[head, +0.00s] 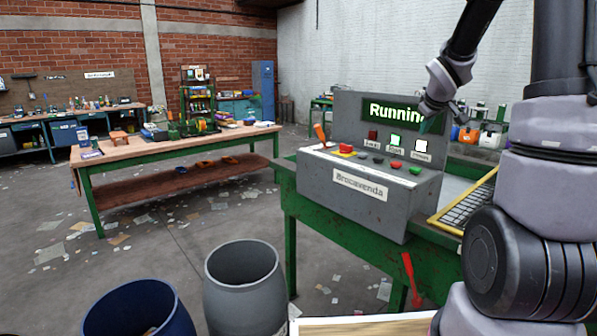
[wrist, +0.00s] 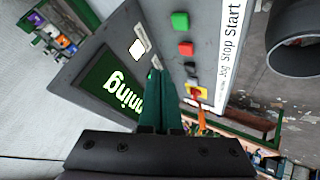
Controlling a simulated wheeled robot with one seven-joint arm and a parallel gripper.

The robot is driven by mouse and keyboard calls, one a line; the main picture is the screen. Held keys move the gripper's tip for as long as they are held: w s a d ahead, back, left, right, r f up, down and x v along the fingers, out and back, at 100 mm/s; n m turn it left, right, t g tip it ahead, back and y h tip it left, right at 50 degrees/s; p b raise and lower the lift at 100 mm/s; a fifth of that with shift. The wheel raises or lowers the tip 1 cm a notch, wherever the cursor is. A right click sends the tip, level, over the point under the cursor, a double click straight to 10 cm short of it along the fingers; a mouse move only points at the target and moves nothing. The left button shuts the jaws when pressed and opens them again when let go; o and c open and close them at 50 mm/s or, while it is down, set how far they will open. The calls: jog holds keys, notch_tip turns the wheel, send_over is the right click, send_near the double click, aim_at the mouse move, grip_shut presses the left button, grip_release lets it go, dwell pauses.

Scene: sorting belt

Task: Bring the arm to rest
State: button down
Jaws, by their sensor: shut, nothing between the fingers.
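In the wrist view the two dark green fingers (wrist: 161,103) lie together, shut and empty. The same display (wrist: 113,88) is beside them there, partly hidden by my gripper. The green button (head: 415,170) and red button (head: 396,164) are on the sloped face below my gripper. I cannot tell whether the fingertips touch the panel.
A yellow-edged grid (head: 468,203) is right of the box. A grey barrel (head: 243,285) and a blue barrel (head: 138,306) stand in front. A wooden workbench (head: 130,152) with tools is at the left. Floor between bench and barrels is open, with scattered paper.

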jog(key=s+a+r+m+y, duration=0.1)
jog(key=s+a, duration=0.4)
jog(key=s, duration=0.5)
jog(key=s+a+r+m+g+y, duration=0.1)
jog(key=s+a+r+m, duration=0.3)
jog(key=s, duration=0.6)
jog(key=s+a+r+m+y, duration=0.2)
jog(key=s+a+r+m, duration=0.1)
jog(key=s+a, duration=0.4)
jog(key=s+r, duration=0.1)
jog(key=s, duration=0.2)
jog(key=shift+s+a+g+y, duration=0.15)
jog(key=shift+s+g+y, duration=0.1)
jog(key=shift+g+y, duration=0.05)
jog(key=shift+r, duration=0.1)
